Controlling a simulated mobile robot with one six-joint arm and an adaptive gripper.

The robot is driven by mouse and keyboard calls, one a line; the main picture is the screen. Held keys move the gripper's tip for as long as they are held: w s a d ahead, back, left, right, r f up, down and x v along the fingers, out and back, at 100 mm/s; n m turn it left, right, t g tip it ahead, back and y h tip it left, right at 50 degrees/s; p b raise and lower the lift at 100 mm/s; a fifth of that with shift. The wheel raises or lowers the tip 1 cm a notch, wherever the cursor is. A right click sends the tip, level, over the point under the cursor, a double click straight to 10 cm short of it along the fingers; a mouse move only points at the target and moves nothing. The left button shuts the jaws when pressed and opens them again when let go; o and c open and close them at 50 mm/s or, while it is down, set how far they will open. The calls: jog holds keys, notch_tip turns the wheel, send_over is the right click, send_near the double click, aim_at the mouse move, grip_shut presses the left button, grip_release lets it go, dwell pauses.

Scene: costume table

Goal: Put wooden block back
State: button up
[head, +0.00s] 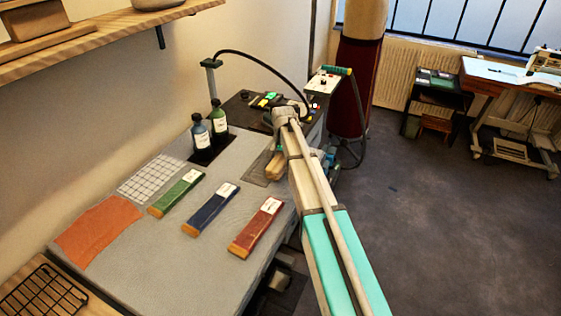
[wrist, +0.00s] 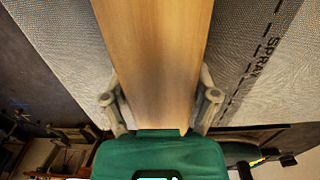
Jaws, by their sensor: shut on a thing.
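The wooden block (wrist: 152,50) is long, pale brown and fills the middle of the wrist view. My gripper (wrist: 160,98) is shut on it, with one finger on each long side. In the head view part of the block (head: 276,166) shows beside my arm, near the right edge of the grey table (head: 150,262). My gripper is mostly hidden behind my arm there. I cannot tell whether the block touches the table top. Printed letters reading "SPRAY" (wrist: 262,62) and a dashed line show on the grey surface beside it.
Green (head: 180,190), blue (head: 212,207) and red (head: 256,228) blocks lie on the table left of my arm. Two dark bottles (head: 209,130) stand behind them. A white grid (head: 151,178) and an orange cloth (head: 99,229) lie left. A dark bench (head: 243,108) with a hose is behind.

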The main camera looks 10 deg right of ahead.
jog(key=shift+f, duration=0.2)
jog(key=o, duration=1.2)
jog(key=shift+r, duration=0.25)
notch_tip(320, 180, up, 12)
jog(key=p, duration=1.2)
jog(key=shift+s, duration=0.55)
jog(key=s+n, duration=0.2)
jog(key=s, duration=0.7)
jog(key=s+n, duration=0.2)
jog(key=s, duration=0.8)
jog(key=s+a+n, duration=0.1)
jog(key=s+n, duration=0.2)
jog(key=s, duration=0.6)
jog(key=shift+s, duration=0.15)
